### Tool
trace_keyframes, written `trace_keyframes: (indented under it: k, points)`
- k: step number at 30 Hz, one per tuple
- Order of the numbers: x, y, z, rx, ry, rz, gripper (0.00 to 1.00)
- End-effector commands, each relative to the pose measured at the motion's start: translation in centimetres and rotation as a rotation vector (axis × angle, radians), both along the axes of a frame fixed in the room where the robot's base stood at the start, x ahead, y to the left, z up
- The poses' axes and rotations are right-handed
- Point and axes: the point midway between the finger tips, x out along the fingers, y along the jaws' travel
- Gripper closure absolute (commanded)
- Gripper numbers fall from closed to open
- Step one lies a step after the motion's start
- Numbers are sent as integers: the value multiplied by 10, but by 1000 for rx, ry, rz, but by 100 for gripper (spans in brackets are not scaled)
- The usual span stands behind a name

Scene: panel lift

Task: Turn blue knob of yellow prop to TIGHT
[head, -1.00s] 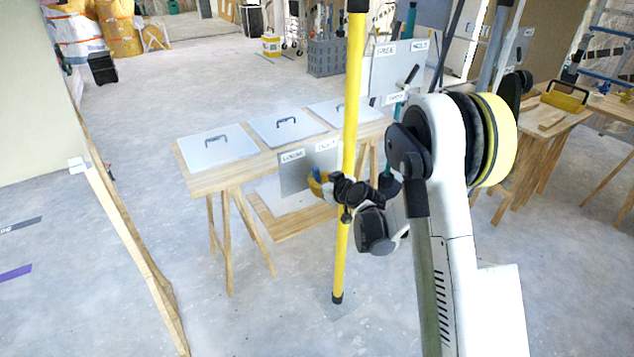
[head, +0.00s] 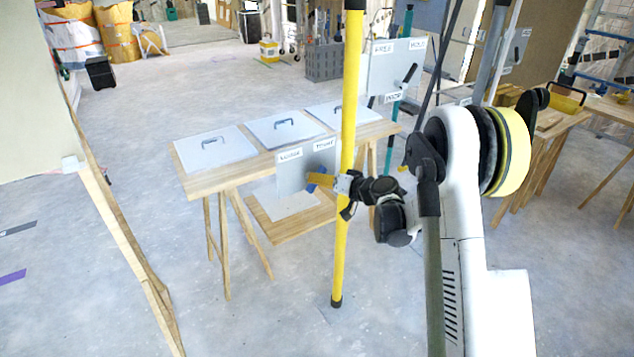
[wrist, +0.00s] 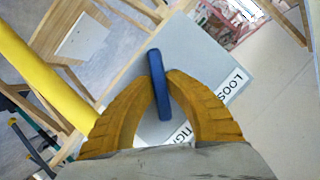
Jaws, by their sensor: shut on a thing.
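The yellow prop (head: 349,110) stands upright on the floor, and its pole also shows at the left of the wrist view (wrist: 38,80). Beside it is a grey plate (head: 293,175) labelled LOOSE on the left and TIGHT on the right. The blue knob (wrist: 157,70) is a narrow bar in front of this plate. My gripper (wrist: 158,78) has its two yellow fingers on either side of the bar and is shut on it. In the head view my gripper (head: 318,181) hides most of the knob. The TIGHT label is partly covered by a finger in the wrist view.
A wooden trestle table (head: 230,178) with white lidded panels stands behind the prop. Another grey plate (head: 396,70) with a black handle is on a teal prop farther back. A wooden frame (head: 115,235) leans at the left. The floor between is open.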

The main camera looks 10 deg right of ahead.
Motion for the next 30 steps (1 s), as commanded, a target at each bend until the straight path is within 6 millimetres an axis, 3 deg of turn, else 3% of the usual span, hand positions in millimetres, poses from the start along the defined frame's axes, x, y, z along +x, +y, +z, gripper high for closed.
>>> trace_keyframes:
  k: [18,19,21,30]
  points:
    - [0,0,0,43,15,1,100]
    - [0,0,0,43,15,1,82]
    - [0,0,0,43,15,1,62]
    - [-1,-1,0,42,14,0,62]
